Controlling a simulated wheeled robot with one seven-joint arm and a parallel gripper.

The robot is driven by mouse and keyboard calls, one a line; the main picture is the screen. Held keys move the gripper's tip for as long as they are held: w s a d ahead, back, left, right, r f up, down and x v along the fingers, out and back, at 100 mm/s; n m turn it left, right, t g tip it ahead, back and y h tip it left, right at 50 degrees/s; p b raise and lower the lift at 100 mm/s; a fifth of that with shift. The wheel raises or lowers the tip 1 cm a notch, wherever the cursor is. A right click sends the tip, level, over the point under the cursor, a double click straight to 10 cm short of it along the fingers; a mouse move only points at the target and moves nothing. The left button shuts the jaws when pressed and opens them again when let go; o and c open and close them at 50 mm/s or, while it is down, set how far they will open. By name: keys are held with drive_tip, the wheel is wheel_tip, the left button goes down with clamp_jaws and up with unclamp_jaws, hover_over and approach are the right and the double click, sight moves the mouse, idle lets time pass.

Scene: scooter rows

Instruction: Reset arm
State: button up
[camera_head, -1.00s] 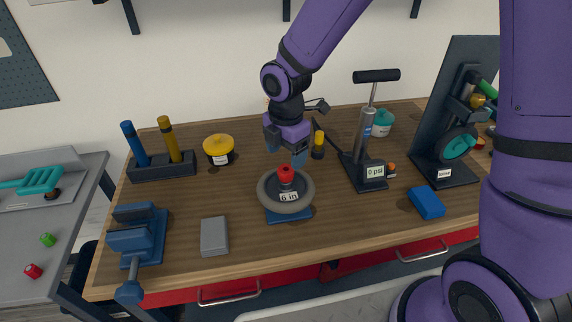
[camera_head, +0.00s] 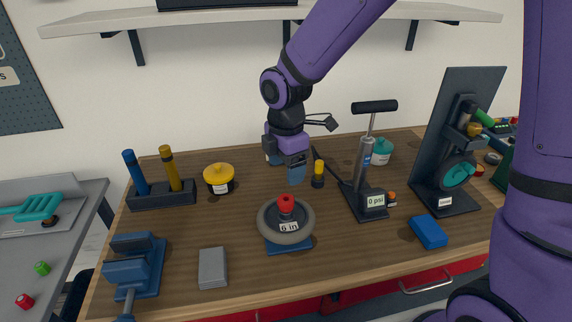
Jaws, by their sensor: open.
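My purple arm reaches down from the top right over the workbench. My gripper (camera_head: 286,165) is above the back middle of the bench, pointing down, with blue fingers apart and nothing seen between them. Just in front of it and below, a grey wheel labelled "6 in" (camera_head: 266,222) lies on a blue base (camera_head: 289,247), with a red knob (camera_head: 286,203) standing at its centre. The gripper is apart from the knob. Part of what lies behind the gripper is hidden.
A floor pump (camera_head: 366,165) stands right of the gripper, and a small black-and-yellow bottle (camera_head: 318,174) is close beside it. Left are a yellow-lidded pot (camera_head: 219,178) and a tool holder (camera_head: 163,195). A blue vise (camera_head: 136,265) is front left. A shelf (camera_head: 230,14) hangs above.

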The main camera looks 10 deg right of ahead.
sight(286, 202)
drive_tip(key=m, duration=1.9)
wheel_tip(286, 202, down, 11)
drive_tip(key=n, duration=0.3)
drive_tip(key=shift+r+n, duration=0.2)
drive_tip(key=shift+n, duration=0.2)
